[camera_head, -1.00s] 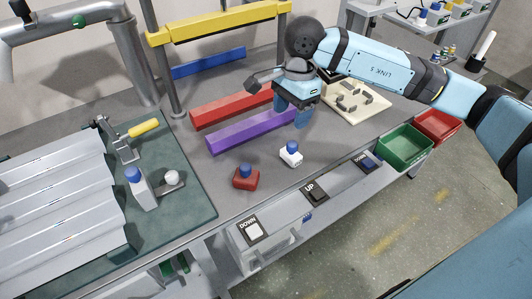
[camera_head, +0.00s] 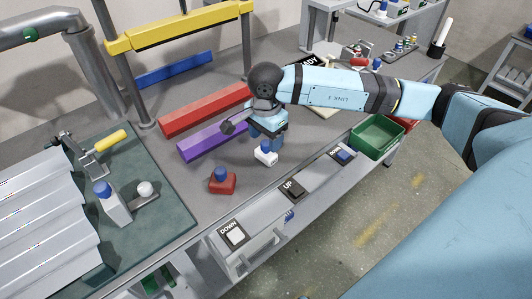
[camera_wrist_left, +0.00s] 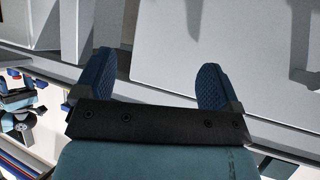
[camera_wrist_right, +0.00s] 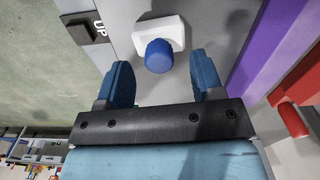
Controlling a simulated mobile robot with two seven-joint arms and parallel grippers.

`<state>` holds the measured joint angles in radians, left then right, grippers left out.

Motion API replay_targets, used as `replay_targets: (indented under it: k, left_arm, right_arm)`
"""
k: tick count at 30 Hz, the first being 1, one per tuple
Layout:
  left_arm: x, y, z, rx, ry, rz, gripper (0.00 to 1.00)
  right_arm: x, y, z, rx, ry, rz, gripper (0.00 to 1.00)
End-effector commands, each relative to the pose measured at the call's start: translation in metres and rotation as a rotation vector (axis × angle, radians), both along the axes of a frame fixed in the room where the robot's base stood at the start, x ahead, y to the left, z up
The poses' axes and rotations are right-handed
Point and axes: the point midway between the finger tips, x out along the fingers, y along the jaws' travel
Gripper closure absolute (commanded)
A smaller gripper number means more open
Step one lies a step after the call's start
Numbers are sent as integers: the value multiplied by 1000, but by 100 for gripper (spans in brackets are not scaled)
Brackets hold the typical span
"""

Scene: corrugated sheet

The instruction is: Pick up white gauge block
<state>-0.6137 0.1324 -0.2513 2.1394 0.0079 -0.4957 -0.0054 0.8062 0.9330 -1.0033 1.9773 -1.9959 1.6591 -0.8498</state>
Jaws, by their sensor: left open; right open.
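The white gauge block (camera_head: 266,158) with a blue knob stands on the grey bench, just below my right gripper (camera_head: 266,146) in the head view. In the right wrist view the white block (camera_wrist_right: 145,32) and its blue knob lie just past the fingertips, between their lines. My right gripper (camera_wrist_right: 163,78) is open, its blue fingers apart and empty. My left gripper (camera_wrist_left: 155,75) is open and empty in the left wrist view, in front of plain grey surfaces. It is not seen in the head view.
A red block (camera_head: 222,184) with a blue knob stands left of the white one. Purple (camera_head: 213,140) and red (camera_head: 205,110) bars lie behind. DOWN (camera_head: 233,235) and UP (camera_head: 293,189) buttons line the front edge. A green bin (camera_head: 377,137) is at right.

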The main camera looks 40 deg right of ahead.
Motion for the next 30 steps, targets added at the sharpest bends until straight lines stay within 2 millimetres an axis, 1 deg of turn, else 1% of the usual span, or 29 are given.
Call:
replay_targets:
  k: [1, 3, 5, 12, 14, 15, 17, 18, 19, 20, 27, 30]
  left_arm:
    - [0, 0, -1, 0, 0, 0, 11]
    - [0, 0, -1, -1, -1, -1, 11]
    - [0, 0, -1, -2, -2, 0, 11]
    - [0, 0, 1, -3, -3, -1, 11]
    - [0, 0, 1, -3, -3, -1, 11]
    - [0, 0, 1, -3, -2, -1, 11]
    - [0, -1, 0, -3, -2, -1, 11]
    - [0, -1, 1, -3, -3, -1, 11]
    - [0, -1, 0, -3, -2, -1, 11]
    - [0, -1, 0, -3, -2, -1, 11]
    - [0, -1, 1, -3, -3, -1, 11]
    - [0, -1, 1, -3, -3, -1, 11]
  right_arm:
    - [-2, 0, -10, -1, 4, 0, 39]
    - [-2, 0, -20, 0, 2, 0, 39]
    - [-2, 0, -26, 1, 2, 0, 39]
    - [-1, 0, -28, -1, 0, 0, 39]
    - [-1, 0, -28, 0, 0, 0, 53]
    - [-1, 0, -28, 0, 0, 0, 62]
    - [-1, 0, -28, 0, 0, 0, 76]
    - [-1, 0, -28, 0, 0, 0, 85]
    - [-1, 0, -28, 0, 0, 0, 92]
    - [-1, 0, -28, 0, 0, 0, 94]
    - [-1, 0, -27, 0, 0, 0, 94]
    - [-1, 0, -24, 0, -1, 0, 94]
